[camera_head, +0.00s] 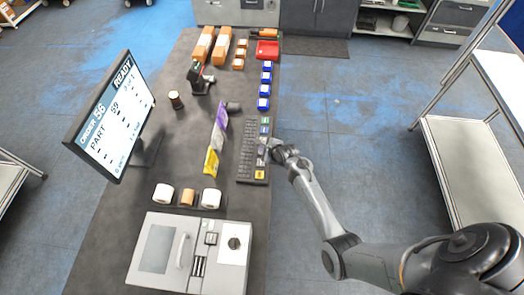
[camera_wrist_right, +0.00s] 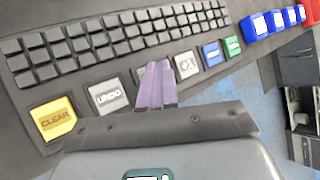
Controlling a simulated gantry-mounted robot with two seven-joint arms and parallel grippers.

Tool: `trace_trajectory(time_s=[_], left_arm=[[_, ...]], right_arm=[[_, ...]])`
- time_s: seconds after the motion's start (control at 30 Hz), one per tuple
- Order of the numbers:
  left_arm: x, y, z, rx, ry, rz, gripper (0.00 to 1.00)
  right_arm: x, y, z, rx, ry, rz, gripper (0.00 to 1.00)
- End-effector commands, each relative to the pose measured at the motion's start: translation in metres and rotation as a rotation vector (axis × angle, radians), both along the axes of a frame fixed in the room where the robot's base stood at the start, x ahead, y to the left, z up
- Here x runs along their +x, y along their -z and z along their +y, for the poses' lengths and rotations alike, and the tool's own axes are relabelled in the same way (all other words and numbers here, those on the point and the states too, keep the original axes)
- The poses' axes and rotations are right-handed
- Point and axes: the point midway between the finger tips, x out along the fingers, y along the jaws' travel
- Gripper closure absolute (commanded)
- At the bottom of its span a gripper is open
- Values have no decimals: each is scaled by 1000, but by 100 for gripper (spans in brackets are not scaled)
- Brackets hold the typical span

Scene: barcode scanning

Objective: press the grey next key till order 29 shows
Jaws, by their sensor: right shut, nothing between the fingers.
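The monitor (camera_head: 108,118) stands at the left of the bench. Its tilted screen shows READY, an order line that seems to read 56, and a part line. The black keyboard (camera_head: 249,151) lies at the right edge of the bench. In the wrist view its large keys include a yellow CLEAR key (camera_wrist_right: 53,120), a grey UNDO key (camera_wrist_right: 108,95) and a grey key with an unclear label (camera_wrist_right: 186,66). My right gripper (camera_head: 265,150) is shut and empty over this row. Its fingertips (camera_wrist_right: 155,82) hide the spot between UNDO and the unclear key; contact cannot be told. My left gripper is out of view.
Blue (camera_wrist_right: 212,53) and green (camera_wrist_right: 232,46) keys continue the row. Blue bins (camera_head: 264,90) line the bench edge beyond the keyboard. A purple packet (camera_head: 219,122) and a yellow packet (camera_head: 211,162) lie left of it. A scanner (camera_head: 200,78) stands farther back.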

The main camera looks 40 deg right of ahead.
Motion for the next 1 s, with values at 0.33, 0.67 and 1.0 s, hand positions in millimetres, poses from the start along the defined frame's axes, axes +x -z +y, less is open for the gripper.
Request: trace_trajectory(time_s=[0.33,0.67,1.0], left_arm=[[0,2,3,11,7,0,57],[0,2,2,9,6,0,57],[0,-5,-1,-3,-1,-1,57]], right_arm=[[0,4,0,1,1,0,100],[0,6,0,1,1,0,100],[0,0,0,1,0,1,100]])
